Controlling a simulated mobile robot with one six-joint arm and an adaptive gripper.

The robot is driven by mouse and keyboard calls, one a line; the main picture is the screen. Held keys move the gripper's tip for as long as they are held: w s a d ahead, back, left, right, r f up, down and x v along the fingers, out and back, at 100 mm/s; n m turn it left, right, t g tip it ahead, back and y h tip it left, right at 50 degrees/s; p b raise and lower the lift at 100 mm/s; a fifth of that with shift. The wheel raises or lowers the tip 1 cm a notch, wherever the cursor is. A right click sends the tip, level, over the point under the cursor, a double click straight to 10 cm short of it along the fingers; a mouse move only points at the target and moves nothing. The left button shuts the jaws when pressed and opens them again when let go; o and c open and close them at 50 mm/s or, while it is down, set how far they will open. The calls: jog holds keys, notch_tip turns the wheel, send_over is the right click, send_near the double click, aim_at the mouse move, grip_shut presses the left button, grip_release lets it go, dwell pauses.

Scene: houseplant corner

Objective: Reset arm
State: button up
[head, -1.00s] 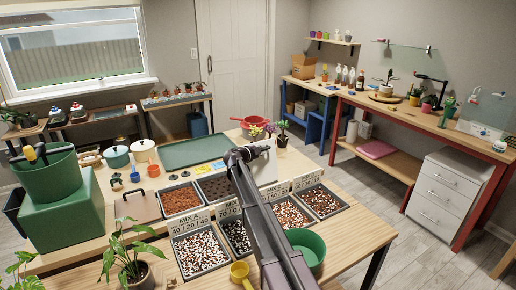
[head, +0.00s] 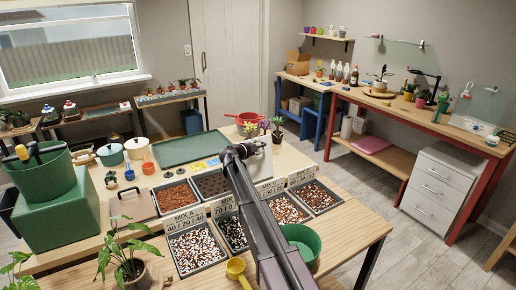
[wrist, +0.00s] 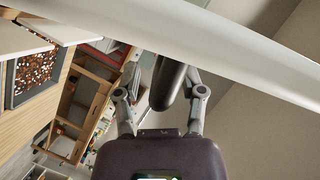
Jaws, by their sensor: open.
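My arm reaches from the bottom of the head view over the potting bench (head: 345,235). Its end, near the grey panel and the soil bins, is small and partly hidden by the arm, so the fingers are not clear there. In the wrist view my gripper (wrist: 161,82) has its two fingers spread apart. A dark rounded shape (wrist: 168,82) shows between or behind the fingers, and I cannot tell what it is. I see nothing clearly held. A pale band crosses the top of the wrist view.
Soil bins such as the mix A bin (head: 198,249) lie under and beside my arm. A green bowl (head: 302,243), yellow scoop (head: 236,270) and leafy plant (head: 125,250) are close by. A green tray (head: 190,149) lies behind. Floor is open to the right.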

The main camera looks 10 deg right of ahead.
jog(key=shift+s, duration=0.1)
jog(key=shift+s+a+r+p, duration=0.1)
jog(key=shift+s+r+p, duration=0.1)
jog(key=shift+s+p, duration=0.2)
jog(key=shift+s+r+p, duration=0.2)
jog(key=shift+s+p, duration=0.05)
jog(key=shift+s, duration=0.25)
jog(key=s+f+n+g+y, duration=0.2)
jog(key=s+n, duration=0.3)
jog(key=s, duration=0.5)
jog(key=s+a+f+n+g+y+p, duration=0.1)
jog(key=s+f+n+g+y, duration=0.2)
jog(key=s, duration=0.8)
jog(key=s+f+n+g+y+p, duration=0.1)
jog(key=s+f+n+g+y, duration=0.2)
jog(key=s+f+n, duration=0.3)
jog(key=shift+s+a+n, duration=0.1)
jog(key=shift+s+n, duration=0.15)
jog(key=shift+s, duration=1.1)
jog(key=shift+s+a+n, duration=0.1)
jog(key=shift+s+n, duration=0.15)
jog(key=shift+s, duration=1.1)
jog(key=s+a+n+g+y, duration=0.1)
jog(key=s+a+n+y, duration=0.1)
jog(key=s, duration=0.3)
jog(key=s+a+n+y, duration=0.2)
jog(key=s+n, duration=0.3)
jog(key=shift+s+a+f+g+p, duration=0.25)
jog(key=shift+s+a+g+p, duration=0.05)
jog(key=shift+a+g, duration=0.1)
